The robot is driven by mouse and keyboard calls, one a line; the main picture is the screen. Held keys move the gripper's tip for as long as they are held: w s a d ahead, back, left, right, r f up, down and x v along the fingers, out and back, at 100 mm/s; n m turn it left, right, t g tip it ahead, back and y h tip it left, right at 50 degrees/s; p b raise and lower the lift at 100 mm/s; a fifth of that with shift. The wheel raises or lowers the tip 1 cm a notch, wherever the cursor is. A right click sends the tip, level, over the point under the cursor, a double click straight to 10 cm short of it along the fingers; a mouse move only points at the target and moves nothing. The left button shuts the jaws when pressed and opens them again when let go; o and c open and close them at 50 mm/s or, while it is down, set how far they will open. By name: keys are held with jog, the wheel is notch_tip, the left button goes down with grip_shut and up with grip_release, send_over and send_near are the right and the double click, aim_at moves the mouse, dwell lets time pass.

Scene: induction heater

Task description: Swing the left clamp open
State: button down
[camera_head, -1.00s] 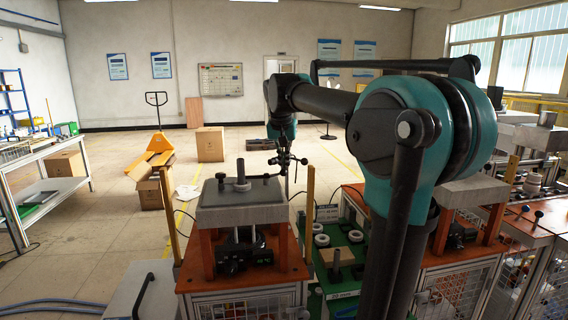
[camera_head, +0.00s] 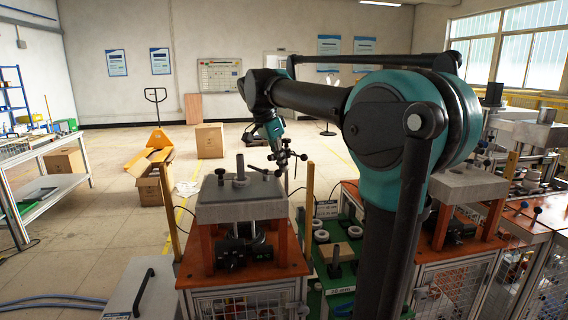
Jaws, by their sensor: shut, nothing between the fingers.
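The left station (camera_head: 240,213) has a grey block top on orange legs, with an upright grey post (camera_head: 240,172) on it. A dark knob stands left of the post and a thin dark bar (camera_head: 264,170) reaches right from it. A dark fixture (camera_head: 240,252) sits under the block. I cannot tell for sure which part is the left clamp. My gripper (camera_head: 284,162) is small in view, shut and empty, pointing down beside the bar's right end. I cannot tell whether it touches the bar.
A similar station (camera_head: 465,187) stands at right, partly behind my arm. A green bench (camera_head: 345,240) with white rings lies between the stations. Upright wooden posts (camera_head: 309,200) flank the left station. The floor behind is open, with cardboard boxes (camera_head: 209,140) and a yellow pallet truck (camera_head: 158,142).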

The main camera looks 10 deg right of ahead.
jog(key=shift+s+a+m, duration=0.15)
jog(key=shift+m, duration=0.15)
jog(key=shift+s+a, duration=0.15)
jog(key=shift+s, duration=0.05)
jog(key=shift+s+a, duration=0.1)
jog(key=shift+a, duration=0.05)
dwell(0.3)
